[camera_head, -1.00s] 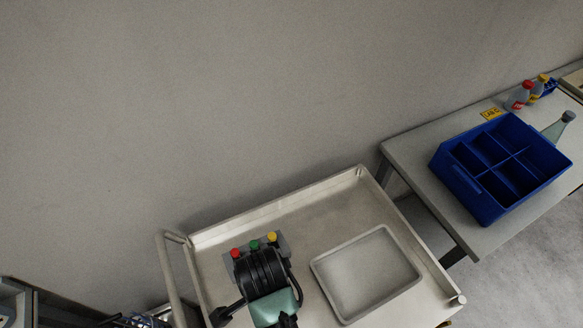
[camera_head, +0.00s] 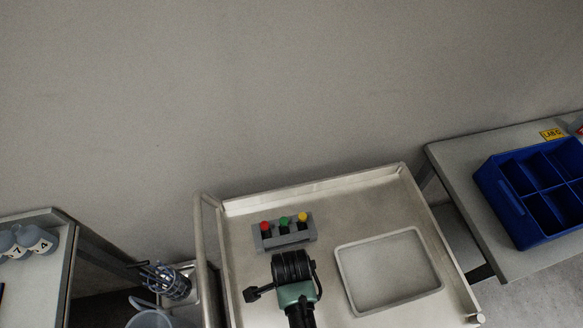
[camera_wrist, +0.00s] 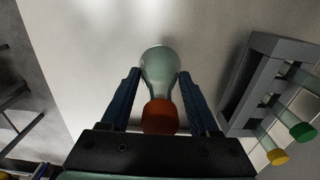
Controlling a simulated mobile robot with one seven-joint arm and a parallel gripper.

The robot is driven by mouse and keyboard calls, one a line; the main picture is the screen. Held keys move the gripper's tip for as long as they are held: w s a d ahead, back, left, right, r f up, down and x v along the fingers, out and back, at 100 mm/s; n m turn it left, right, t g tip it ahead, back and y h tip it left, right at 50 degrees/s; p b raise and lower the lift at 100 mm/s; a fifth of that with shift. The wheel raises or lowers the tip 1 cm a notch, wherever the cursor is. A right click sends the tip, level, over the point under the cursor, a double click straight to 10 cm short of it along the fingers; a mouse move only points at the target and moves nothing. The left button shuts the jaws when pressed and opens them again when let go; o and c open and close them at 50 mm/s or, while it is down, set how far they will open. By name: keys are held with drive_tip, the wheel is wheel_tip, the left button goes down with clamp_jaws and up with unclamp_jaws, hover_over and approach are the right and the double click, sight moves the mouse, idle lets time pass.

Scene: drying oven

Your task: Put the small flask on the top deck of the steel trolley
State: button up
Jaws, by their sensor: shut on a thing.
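The small flask (camera_wrist: 158,68) shows in the wrist view as clear glass with an orange-red cap (camera_wrist: 160,117). My gripper (camera_wrist: 158,80) is shut on it, one finger on each side near the neck. In the head view my gripper (camera_head: 292,270) is over the top deck of the steel trolley (camera_head: 355,208), in front of a tube rack, and it hides the flask. The deck spreads below the flask in the wrist view. I cannot tell whether the flask's base touches the deck.
A grey rack (camera_head: 287,236) with red, green and yellow capped tubes stands on the deck; it is right of the flask in the wrist view (camera_wrist: 240,95). A shallow tray (camera_head: 390,270) lies to the right. A blue divided crate (camera_head: 510,205) is on the right bench.

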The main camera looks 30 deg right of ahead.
drive_tip(key=o, duration=1.4)
